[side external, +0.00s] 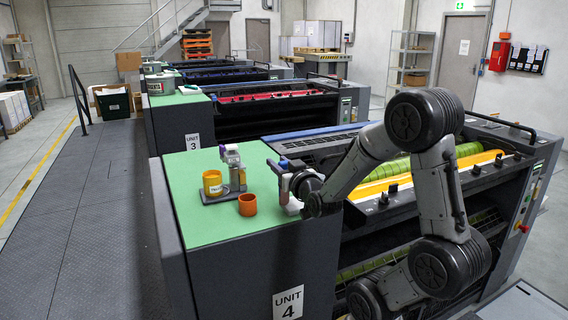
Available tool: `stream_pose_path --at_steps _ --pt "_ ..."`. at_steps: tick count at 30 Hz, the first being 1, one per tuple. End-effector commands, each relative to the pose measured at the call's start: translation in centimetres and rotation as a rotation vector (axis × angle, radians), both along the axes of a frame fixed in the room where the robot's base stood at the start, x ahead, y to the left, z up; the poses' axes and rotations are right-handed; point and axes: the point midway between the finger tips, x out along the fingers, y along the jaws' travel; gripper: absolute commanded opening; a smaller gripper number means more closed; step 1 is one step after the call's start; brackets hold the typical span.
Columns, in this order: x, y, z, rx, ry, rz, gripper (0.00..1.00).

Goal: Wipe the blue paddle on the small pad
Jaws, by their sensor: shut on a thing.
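My gripper (282,180) is over the right part of the green top of unit 4, at the end of the arm coming in from the right. It is shut on a small grey-and-blue piece, which looks like the blue paddle (284,162). Most of the paddle is hidden by the gripper or too small to make out. I cannot pick out the small pad for certain. An open orange cup (247,205) stands nearer the front, between the tin and my gripper.
A small white-and-grey stand (232,168) rises from a dark base plate (222,198) beside the tin. The green top (190,222) is bare at its front left and back. The press with yellow-green rollers (375,180) lies to the right.

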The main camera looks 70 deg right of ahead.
Motion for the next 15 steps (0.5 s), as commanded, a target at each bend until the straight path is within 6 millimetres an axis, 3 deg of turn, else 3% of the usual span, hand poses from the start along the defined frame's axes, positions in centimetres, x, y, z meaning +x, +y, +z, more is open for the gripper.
stream_pose_path --at_steps 15 --pt "-1.1 -1.0 -0.1 0.002 0.002 -0.002 0.0"
